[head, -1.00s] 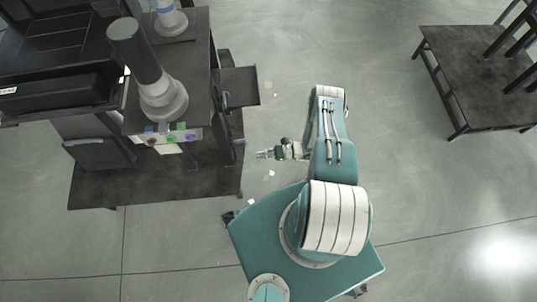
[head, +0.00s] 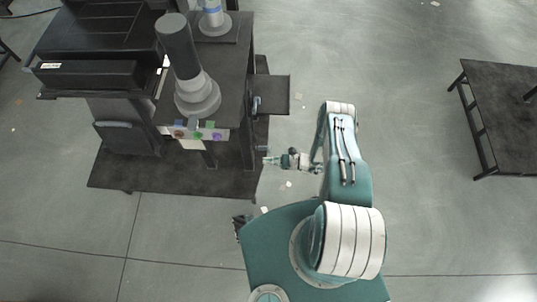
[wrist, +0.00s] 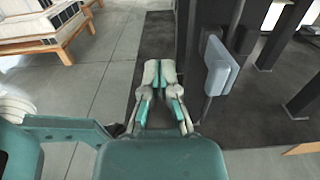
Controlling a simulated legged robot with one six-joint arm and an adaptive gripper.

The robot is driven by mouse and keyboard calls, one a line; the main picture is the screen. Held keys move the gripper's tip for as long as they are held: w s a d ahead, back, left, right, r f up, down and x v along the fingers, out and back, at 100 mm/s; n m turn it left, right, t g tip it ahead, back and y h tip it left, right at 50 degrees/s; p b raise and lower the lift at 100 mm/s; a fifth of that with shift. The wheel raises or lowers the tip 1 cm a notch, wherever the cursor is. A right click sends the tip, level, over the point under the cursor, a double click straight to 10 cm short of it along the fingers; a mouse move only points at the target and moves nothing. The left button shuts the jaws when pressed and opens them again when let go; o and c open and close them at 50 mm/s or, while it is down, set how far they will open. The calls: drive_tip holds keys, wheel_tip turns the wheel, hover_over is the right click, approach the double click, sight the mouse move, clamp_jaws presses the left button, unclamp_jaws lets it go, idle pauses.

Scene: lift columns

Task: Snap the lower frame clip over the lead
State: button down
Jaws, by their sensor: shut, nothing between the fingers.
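My gripper (head: 268,160) points left at the right side of the dark bench (head: 232,85) in the head view. In the wrist view my gripper (wrist: 159,72) is shut and empty, with its pale fingertips together above the dark base plate. A grey-blue box (wrist: 219,66) hangs on the dark frame to the right of the fingertips, apart from them. A thin dark line, possibly the lead (wrist: 205,108), runs down below the box. I cannot make out the lower frame clip for certain in either view.
Two grey columns, one dark-topped (head: 195,92), stand on the bench. A small side shelf (head: 273,92) juts from its right side. A dark table (head: 505,115) stands far right. Pale wooden-legged furniture (wrist: 45,38) is at upper left in the wrist view. Open floor lies between.

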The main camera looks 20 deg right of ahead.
drive_tip(key=shift+w+d, duration=0.3)
drive_tip(key=shift+w, duration=0.65)
drive_tip(key=shift+w+d, duration=0.35)
drive_tip(key=shift+w, duration=0.65)
drive_tip(key=shift+w+d, duration=0.3)
drive_tip(key=shift+w, duration=0.65)
drive_tip(key=shift+v, duration=2.25)
drive_tip(key=shift+w+d, duration=0.25)
drive_tip(key=shift+w, duration=0.7)
drive_tip(key=shift+x, duration=1.25)
drive_tip(key=shift+d, duration=0.1)
approach(269, 147)
drive_tip(key=w, duration=0.1)
drive_tip(key=w+f, duration=0.1)
drive_tip(key=w, duration=0.1)
drive_tip(key=shift+f, duration=0.25)
